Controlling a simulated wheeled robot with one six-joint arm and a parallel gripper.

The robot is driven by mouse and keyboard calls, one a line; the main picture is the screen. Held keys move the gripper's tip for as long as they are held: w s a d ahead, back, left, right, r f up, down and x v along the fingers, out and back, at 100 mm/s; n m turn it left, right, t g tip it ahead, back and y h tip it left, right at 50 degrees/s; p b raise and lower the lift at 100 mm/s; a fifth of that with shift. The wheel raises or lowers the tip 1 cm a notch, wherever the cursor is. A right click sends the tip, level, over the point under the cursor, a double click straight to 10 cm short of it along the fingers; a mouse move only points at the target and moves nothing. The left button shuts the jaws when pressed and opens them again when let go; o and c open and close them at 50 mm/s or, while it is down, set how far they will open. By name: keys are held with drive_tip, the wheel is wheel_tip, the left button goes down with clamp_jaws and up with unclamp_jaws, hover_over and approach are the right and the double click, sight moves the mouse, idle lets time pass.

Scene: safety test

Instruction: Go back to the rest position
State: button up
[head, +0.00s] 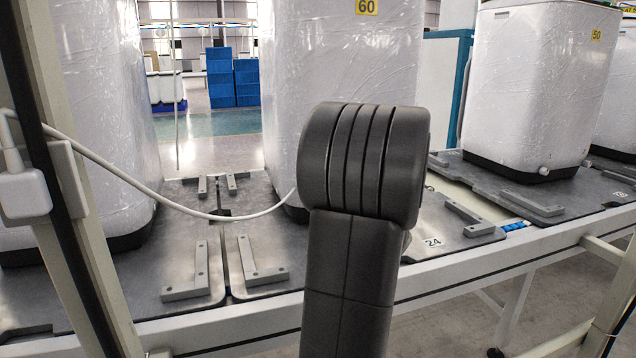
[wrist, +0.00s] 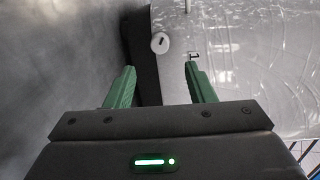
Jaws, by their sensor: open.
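My gripper (wrist: 156,85) shows in the wrist view with its two green fingers apart and nothing between them. Beyond the fingertips is a white, film-wrapped unit (wrist: 230,50) with a dark base and a small round fitting (wrist: 160,43). I cannot tell how far the fingertips are from it. In the head view, my arm rises in the middle and hides part of the white wrapped unit labelled 60 (head: 350,60). My gripper does not show in the head view.
A white cable (head: 150,190) runs from a plugged adapter (head: 22,190) on the left post to behind my arm. A conveyor with grey pallets (head: 195,262) crosses the view, carrying white units (head: 540,85). Blue crates (head: 233,82) stand far behind. Frame posts stand close at left and right.

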drive_tip(key=b+x, duration=0.1)
drive_tip(key=x, duration=0.8)
drive_tip(key=shift+w, duration=0.15)
